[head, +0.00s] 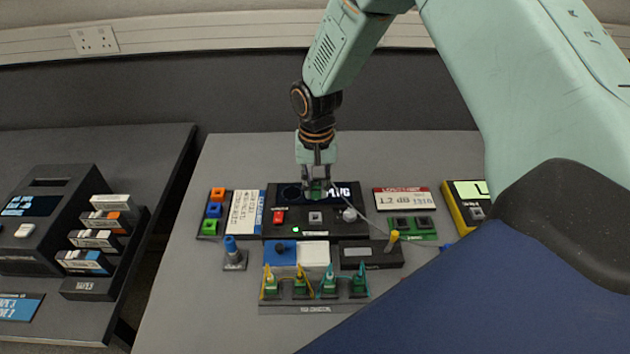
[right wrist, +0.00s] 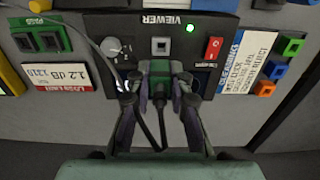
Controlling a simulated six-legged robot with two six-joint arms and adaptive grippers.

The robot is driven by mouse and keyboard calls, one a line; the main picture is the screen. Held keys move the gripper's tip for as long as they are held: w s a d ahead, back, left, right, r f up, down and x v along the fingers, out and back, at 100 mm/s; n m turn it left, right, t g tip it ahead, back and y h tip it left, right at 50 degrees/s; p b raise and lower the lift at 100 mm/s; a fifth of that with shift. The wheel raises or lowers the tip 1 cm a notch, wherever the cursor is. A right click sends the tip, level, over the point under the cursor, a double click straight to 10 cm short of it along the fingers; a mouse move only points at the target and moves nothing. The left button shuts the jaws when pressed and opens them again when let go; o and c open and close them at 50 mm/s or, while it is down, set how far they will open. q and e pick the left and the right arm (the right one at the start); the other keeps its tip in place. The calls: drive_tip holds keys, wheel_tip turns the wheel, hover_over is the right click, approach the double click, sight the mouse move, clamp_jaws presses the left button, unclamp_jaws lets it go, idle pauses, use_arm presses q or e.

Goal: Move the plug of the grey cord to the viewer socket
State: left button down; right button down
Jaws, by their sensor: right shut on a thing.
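My right gripper (head: 317,192) is low over the back of the black viewer box (head: 345,228). It is shut on a plug with a dark green body (right wrist: 160,68), between the fingertips in the right wrist view. The thin grey cord (head: 372,223) runs from the gripper toward the right; it shows curving at upper left in the right wrist view (right wrist: 75,27). Whether the plug touches the box is hidden by the fingers. My left gripper is not in view.
The viewer box carries a red switch (head: 279,216), a grey button (head: 315,217) and a pale knob (head: 349,214). Coloured blocks (head: 214,210) stand left. A rack (head: 312,307) with several green-and-yellow connectors is in front. A blue-topped post (head: 232,247) stands front left.

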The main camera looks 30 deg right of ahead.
sight(315, 195)
drive_tip(key=shift+w+f+b, duration=0.2)
drive_tip(key=shift+f+b, duration=1)
drive_tip(key=shift+f, duration=0.35)
drive_tip(key=shift+s+f+b, duration=0.15)
drive_tip(key=shift+f+b, duration=0.8)
drive_tip(key=shift+b, duration=0.1)
drive_tip(key=shift+f+b, duration=0.4)
drive_tip(key=shift+f, duration=0.1)
drive_tip(key=shift+r, duration=0.15)
drive_tip(key=shift+w+p, duration=0.2)
drive_tip(key=shift+p, duration=0.2)
drive_tip(key=shift+s, duration=0.1)
drive_tip(key=shift+p, duration=0.35)
